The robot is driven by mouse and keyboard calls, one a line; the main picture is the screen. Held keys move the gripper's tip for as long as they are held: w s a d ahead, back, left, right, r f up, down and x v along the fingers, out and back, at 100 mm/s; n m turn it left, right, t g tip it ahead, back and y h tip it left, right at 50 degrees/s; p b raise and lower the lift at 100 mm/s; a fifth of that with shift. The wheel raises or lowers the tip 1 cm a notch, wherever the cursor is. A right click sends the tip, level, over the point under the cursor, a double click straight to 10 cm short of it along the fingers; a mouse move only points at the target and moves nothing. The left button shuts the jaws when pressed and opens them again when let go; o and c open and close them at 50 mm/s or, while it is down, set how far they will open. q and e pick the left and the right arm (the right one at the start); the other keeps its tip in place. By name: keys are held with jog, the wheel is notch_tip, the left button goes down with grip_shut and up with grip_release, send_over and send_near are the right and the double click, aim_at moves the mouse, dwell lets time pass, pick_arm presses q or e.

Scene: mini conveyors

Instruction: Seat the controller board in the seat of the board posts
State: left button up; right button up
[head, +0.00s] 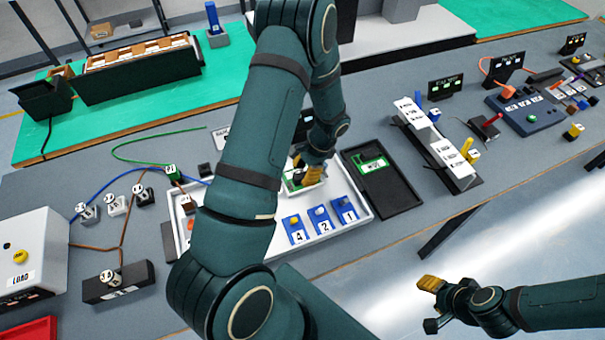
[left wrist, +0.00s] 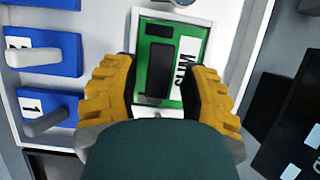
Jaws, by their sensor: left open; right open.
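A green board (left wrist: 155,45) with dark parts and a white label lies in the white tray (head: 352,221), beside the blue numbered blocks; it looks like the controller board. In the head view it is partly hidden by my left gripper (head: 308,174). In the left wrist view the yellow fingers of my left gripper (left wrist: 165,95) stand open on either side of the board's near part. I cannot tell if they touch it. My right gripper (head: 430,284) is open and empty, away from the bench. I cannot clearly make out the board posts.
Blue blocks (head: 320,220) with numbers stand in the white tray's front. A black tray (head: 395,193) with a green and white piece (head: 372,164) lies to its right. A white conveyor-like unit (head: 435,145) stands further right. Cables lie at the left.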

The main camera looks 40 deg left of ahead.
pick_arm(q)
jog(key=v, duration=1)
jog(key=shift+r+p, duration=0.35)
jog(key=shift+w+d, duration=0.1)
jog(key=shift+d, duration=0.05)
